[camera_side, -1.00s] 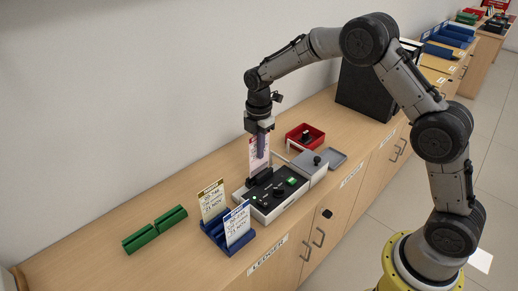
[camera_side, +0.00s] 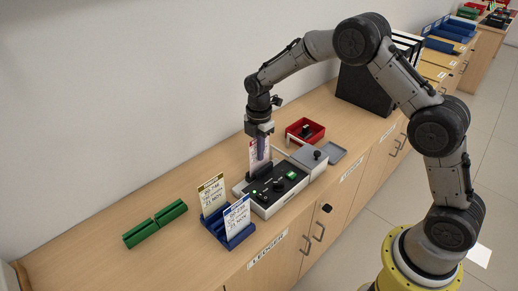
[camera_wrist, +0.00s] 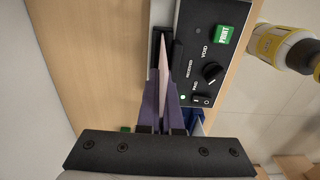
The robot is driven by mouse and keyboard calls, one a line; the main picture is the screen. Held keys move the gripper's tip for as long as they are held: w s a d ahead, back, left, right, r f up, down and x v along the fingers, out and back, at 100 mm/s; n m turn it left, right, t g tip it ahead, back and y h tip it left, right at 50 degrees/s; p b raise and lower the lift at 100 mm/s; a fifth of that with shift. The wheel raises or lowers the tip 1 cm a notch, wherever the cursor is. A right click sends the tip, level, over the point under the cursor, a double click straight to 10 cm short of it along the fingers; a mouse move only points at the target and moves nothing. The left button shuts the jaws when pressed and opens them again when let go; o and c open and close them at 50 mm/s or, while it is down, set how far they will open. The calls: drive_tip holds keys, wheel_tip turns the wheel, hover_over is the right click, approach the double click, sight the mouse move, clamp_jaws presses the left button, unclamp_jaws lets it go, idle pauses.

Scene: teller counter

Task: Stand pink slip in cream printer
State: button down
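The pink slip (camera_side: 254,153) is upright between the purple fingers of my gripper (camera_side: 262,150), which is shut on it. The cream printer (camera_side: 285,188) stands on the counter, with a dark button panel and a black slot holder (camera_side: 259,174) at its back left. The slip's lower edge is at the slot holder; I cannot tell how deep it sits. In the wrist view the slip (camera_wrist: 165,68) shows edge-on, running from my fingers (camera_wrist: 163,112) along the black slot beside the printer panel (camera_wrist: 205,55).
A blue rack (camera_side: 232,237) with a yellow-topped and a blue-topped slip stands left of the printer. Green holders (camera_side: 156,223) lie farther left. A red tray (camera_side: 305,130) and grey tray (camera_side: 335,153) are behind and right. The wall is close behind.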

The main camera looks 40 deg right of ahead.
drive_tip(key=shift+f, duration=0.35)
drive_tip(key=c, duration=1)
unclamp_jaws()
drive_tip(key=shift+r, duration=0.1)
drive_tip(key=shift+r, duration=3.45)
